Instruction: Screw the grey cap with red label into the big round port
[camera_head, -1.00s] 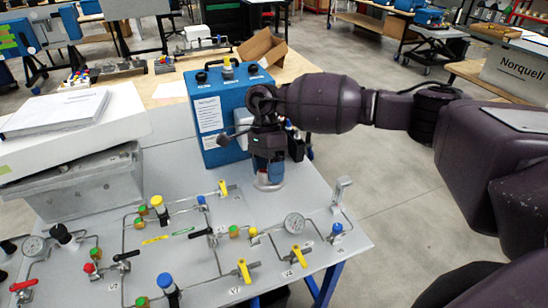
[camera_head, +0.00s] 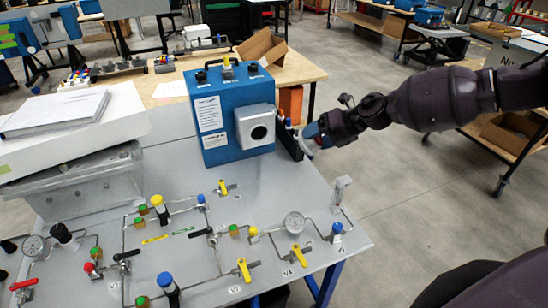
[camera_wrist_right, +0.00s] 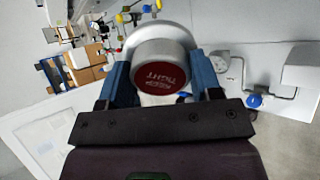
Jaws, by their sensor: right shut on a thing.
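The grey cap with its red "KEEP TIGHT" label (camera_wrist_right: 160,76) sits between the two blue fingers of my right gripper (camera_wrist_right: 165,80), which is shut on it. The big round port (camera_head: 258,132) is a dark opening in a light grey square block on the box's front right. The port is uncovered, and the cap is apart from it. My left gripper is not in view.
A panel of thin pipes, coloured valves and a gauge (camera_head: 294,222) covers the table's front.

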